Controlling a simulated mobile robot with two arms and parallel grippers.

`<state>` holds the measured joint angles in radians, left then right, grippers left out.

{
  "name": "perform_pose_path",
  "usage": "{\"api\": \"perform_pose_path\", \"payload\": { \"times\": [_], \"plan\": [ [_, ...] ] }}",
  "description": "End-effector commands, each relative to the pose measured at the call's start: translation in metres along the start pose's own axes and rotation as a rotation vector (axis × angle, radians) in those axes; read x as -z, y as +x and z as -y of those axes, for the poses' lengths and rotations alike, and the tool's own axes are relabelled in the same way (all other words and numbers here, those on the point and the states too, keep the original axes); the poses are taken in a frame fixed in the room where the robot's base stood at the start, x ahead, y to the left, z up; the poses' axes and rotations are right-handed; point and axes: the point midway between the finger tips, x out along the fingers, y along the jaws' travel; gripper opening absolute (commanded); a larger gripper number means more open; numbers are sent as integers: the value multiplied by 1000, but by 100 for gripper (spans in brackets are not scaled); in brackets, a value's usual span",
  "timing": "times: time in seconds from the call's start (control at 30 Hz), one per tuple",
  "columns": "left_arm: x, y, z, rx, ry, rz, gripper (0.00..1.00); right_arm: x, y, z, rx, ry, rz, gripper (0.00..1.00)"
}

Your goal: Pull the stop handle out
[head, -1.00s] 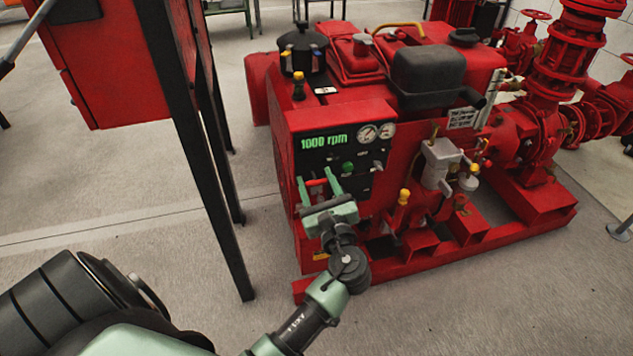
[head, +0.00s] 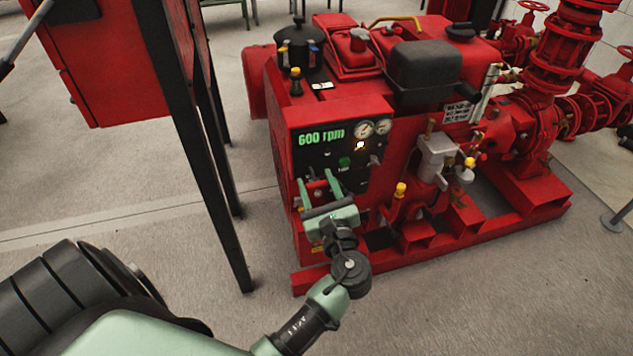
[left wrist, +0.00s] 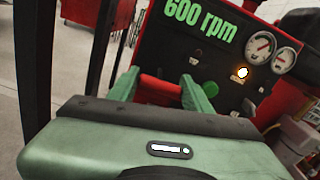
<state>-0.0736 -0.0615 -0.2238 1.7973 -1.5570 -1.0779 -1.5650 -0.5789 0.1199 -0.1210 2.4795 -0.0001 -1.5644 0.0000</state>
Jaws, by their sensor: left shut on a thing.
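The red stop handle (left wrist: 160,90) lies crosswise between my left gripper's green fingers in the left wrist view. Only a small part of it shows in the head view (head: 319,193). My left gripper (head: 318,184) is shut on it, in front of the lower left of the black control panel (head: 361,178). The fingers also show in the left wrist view (left wrist: 160,82). The gripper body hides the lower part of the handle area. The panel's green display (head: 321,136) reads 600 rpm, and an amber lamp (head: 360,146) is lit. My right gripper is not in view.
The red pumpset (head: 283,178) stands on a red base frame (head: 465,232). Two round gauges (head: 374,128) sit at the panel's upper right. A red cabinet (head: 120,65) on black legs (head: 203,170) stands close on the left. Open grey floor lies in front.

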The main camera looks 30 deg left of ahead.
Motion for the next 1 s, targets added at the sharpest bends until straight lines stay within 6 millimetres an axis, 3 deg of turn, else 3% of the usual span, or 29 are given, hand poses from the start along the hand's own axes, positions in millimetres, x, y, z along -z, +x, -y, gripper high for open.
{"api": "perform_pose_path", "payload": {
  "times": [0.03,0.1,0.47,0.8,1.0],
  "plan": [
    [1,0,0,0,2,-1,55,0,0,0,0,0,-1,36],
    [1,0,0,0,2,-1,69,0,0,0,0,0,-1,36],
    [0,-4,0,1,1,-1,69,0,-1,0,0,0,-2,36],
    [0,-57,0,0,2,-4,69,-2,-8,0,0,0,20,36],
    [1,-76,0,0,1,-2,69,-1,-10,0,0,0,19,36]
  ]
}}
